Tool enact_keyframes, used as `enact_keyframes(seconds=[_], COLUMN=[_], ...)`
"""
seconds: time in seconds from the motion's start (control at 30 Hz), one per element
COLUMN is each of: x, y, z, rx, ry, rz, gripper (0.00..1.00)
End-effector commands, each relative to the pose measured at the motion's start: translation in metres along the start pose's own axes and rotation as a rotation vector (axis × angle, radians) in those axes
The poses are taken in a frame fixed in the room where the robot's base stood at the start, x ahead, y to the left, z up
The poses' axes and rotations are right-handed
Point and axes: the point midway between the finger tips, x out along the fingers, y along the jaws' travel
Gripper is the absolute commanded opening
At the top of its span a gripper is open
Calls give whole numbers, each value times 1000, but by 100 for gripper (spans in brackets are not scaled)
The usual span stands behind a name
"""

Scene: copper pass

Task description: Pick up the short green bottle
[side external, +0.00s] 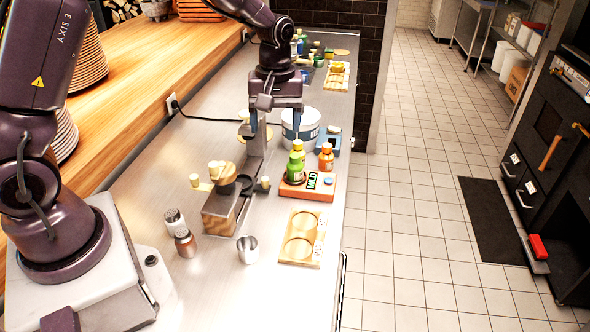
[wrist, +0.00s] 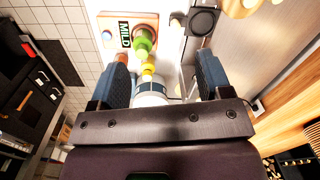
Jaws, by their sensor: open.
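A green bottle (side external: 294,169) stands upright on an orange-brown tray (side external: 308,193), with another green shape close behind it; where one ends and the other begins is hard to tell. In the wrist view, green bottle parts (wrist: 144,42) show between my fingers, beyond a yellow top (wrist: 148,68). The tray's "MILD" label (wrist: 125,32) also shows there. My gripper (side external: 275,120) points down, open and empty, above and behind the bottles in the side view. Its fingers (wrist: 163,60) are apart, with nothing held between them.
An orange bottle (side external: 326,160) stands right of the green one. A white round container (side external: 300,127) is behind the tray, near my fingers. A wooden holder (side external: 222,205), metal cup (side external: 248,250) and wooden tray (side external: 302,239) are nearer. The counter's right edge is close.

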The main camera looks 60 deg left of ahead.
Motion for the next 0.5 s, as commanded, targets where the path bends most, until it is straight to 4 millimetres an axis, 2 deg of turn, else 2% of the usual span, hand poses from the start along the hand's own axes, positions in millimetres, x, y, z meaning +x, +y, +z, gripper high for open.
enact_keyframes(seconds=[0.03,0.07,0.17,0.3,0.5], x=[17,25,37,27,27], y=[8,13,28,44,45], z=[-12,-18,-35,-48,-48], rx=[-114,-192,-418,-658,-832], ry=[-7,-8,2,20,16], rz=[-17,-22,-17,33,40], gripper=[72,72,72,72,72])
